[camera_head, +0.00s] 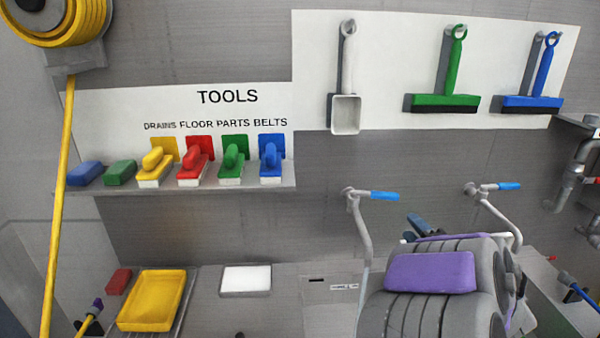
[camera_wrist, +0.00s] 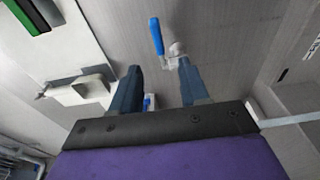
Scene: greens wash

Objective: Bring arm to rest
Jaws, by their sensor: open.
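My gripper (camera_wrist: 160,82) is open and empty in the wrist view, with its two dark blue fingers apart and the grey wall beyond them. In the head view my arm is folded low at the right, with its purple and grey parts above the counter. Dark blue finger parts of my gripper (camera_head: 418,226) show just behind it, partly hidden by the arm. Nothing is between the fingers in the wrist view. A blue-handled tap (camera_wrist: 156,36) shows beyond the fingertips, apparently not touched.
Taps with blue handles (camera_head: 384,196) (camera_head: 508,186) stand on either side of my arm. A shelf (camera_head: 75,189) holds several coloured brushes. A white scoop (camera_head: 345,113) and squeegees hang above. A yellow tray (camera_head: 153,300) and a white tray (camera_head: 246,281) lie on the counter at lower left.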

